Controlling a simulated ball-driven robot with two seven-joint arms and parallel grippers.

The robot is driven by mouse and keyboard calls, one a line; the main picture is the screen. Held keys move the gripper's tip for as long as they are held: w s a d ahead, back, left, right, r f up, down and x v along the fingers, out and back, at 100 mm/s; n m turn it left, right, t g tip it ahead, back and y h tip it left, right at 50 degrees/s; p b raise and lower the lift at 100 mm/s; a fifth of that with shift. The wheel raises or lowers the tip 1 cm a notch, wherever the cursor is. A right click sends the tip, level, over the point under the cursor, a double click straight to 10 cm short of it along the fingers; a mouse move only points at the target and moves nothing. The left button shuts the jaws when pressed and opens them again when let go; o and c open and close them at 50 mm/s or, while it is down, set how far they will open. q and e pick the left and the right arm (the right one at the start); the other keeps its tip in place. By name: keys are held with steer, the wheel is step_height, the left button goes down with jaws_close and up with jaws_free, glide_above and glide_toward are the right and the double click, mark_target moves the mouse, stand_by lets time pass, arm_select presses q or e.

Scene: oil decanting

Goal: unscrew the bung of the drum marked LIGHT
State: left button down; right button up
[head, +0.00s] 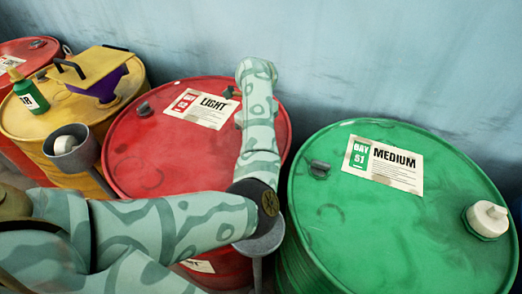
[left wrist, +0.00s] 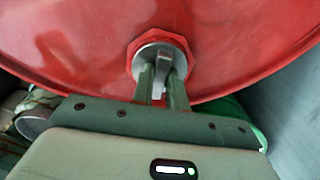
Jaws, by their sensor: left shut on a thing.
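The drum marked LIGHT (head: 150,160) is red, with a white label (head: 203,108) on its lid. In the left wrist view its red lid (left wrist: 75,45) fills the upper part. The bung (left wrist: 160,50), a grey metal disc with a raised bar, sits in a red many-sided collar. My left gripper (left wrist: 162,80) is shut on the bung, a finger on either side of its bar. In the head view my left arm crosses the drum's right side and hides the bung and gripper. My right gripper is not in view.
A green MEDIUM drum (head: 370,230) with a white cap (head: 487,219) stands at right. A yellow drum (head: 20,118) at left bears a green bottle (head: 30,95) and a yellow-and-purple thing (head: 97,70). Grey round holders (head: 72,155) (head: 265,240) stand between drums. A blue wall is behind.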

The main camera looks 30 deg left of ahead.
arm_select(q)
steer(key=n, duration=0.2)
steer(key=n+b, duration=0.1)
steer(key=n, duration=0.1)
steer(key=n+b, duration=0.1)
steer(key=n, duration=0.1)
steer(key=shift+s+f, duration=0.1)
steer(key=shift+f, duration=0.2)
steer(key=shift+r+p, duration=0.3)
steer(key=shift+r, duration=0.05)
steer(key=shift+r+p, duration=0.55)
steer(key=shift+r, duration=0.25)
steer(key=shift+r+p, duration=0.35)
steer(key=shift+r, duration=0.1)
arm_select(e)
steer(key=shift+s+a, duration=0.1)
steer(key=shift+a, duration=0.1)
arm_select(q)
steer(key=shift+r, duration=0.1)
